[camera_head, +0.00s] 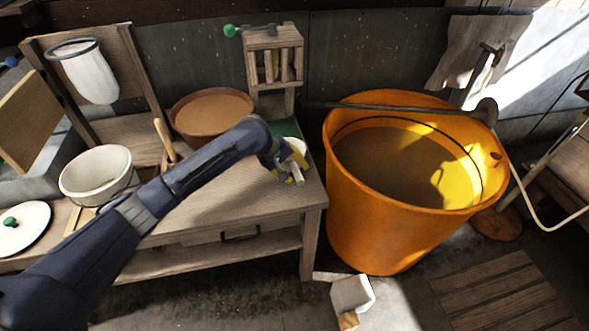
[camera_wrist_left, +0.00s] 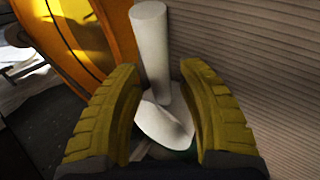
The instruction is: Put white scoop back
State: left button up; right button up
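A white scoop (camera_wrist_left: 150,55) shows in the left wrist view, its round handle running upward and its paler wide part lying between my fingers. My left gripper (camera_wrist_left: 165,110) has yellow fingers set apart on either side of that wide part. Whether both fingers press on it, I cannot tell. In the head view my left gripper (camera_head: 287,176) is at the right end of the wooden bench (camera_head: 235,195), with the scoop's handle (camera_head: 298,172) at its fingertips. The gripper partly hides a white rounded shape behind it. My right gripper is not in view.
A large orange bucket (camera_head: 375,225) stands just right of the bench. A brown bowl (camera_head: 212,112), a white pot (camera_head: 97,178) and a wooden rack (camera_head: 273,60) are on the bench. A white block (camera_head: 352,293) lies on the floor in front.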

pick_arm(q)
jog(key=v, duration=1.2)
jog(key=shift+r, duration=0.15)
jog(key=shift+w+d, duration=0.1)
jog(key=shift+d, duration=0.05)
